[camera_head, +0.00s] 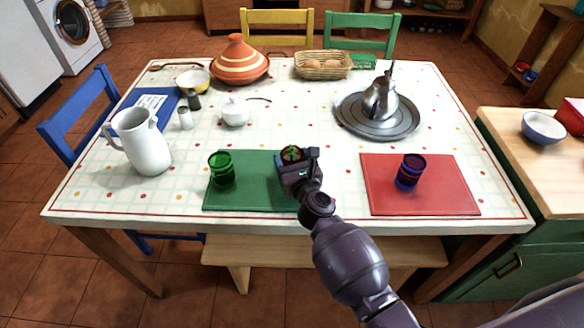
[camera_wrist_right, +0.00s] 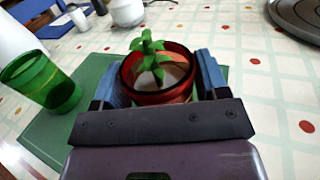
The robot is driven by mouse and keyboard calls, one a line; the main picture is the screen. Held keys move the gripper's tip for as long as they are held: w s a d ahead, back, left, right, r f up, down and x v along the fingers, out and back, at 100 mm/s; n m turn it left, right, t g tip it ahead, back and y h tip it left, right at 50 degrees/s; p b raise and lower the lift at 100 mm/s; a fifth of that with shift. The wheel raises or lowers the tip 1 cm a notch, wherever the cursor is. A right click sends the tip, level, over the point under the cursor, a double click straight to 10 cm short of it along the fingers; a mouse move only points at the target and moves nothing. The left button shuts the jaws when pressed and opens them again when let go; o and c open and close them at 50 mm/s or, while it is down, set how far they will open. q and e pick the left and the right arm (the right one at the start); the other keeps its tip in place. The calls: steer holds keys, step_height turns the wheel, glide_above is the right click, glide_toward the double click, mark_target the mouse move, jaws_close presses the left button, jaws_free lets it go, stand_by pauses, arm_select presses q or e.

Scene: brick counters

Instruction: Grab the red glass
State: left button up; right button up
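The red glass (camera_wrist_right: 160,94) stands between the two blue-padded fingers of my right gripper (camera_wrist_right: 160,80). A small green leafy sprig (camera_wrist_right: 150,55) sits inside it. In the head view the red glass (camera_head: 292,154) is mostly hidden by my right gripper (camera_head: 298,160), at the right end of the green mat (camera_head: 245,200). In the wrist view the fingers lie close along both sides of the glass with no clear gap. Whether they press on it or only surround it I cannot tell. Its base is hidden. My left gripper is not in view.
A green glass (camera_head: 222,170) stands on the same mat, left of my right gripper. A blue glass (camera_head: 410,172) is on the red mat (camera_head: 440,200). A white pitcher (camera_head: 146,145) stands at left, a metal platter (camera_head: 350,125) behind right. Patterned tablecloth between the mats is clear.

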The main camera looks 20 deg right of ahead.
steer(key=c, duration=0.6)
steer(key=shift+c, duration=0.2)
steer(key=shift+r, duration=0.15)
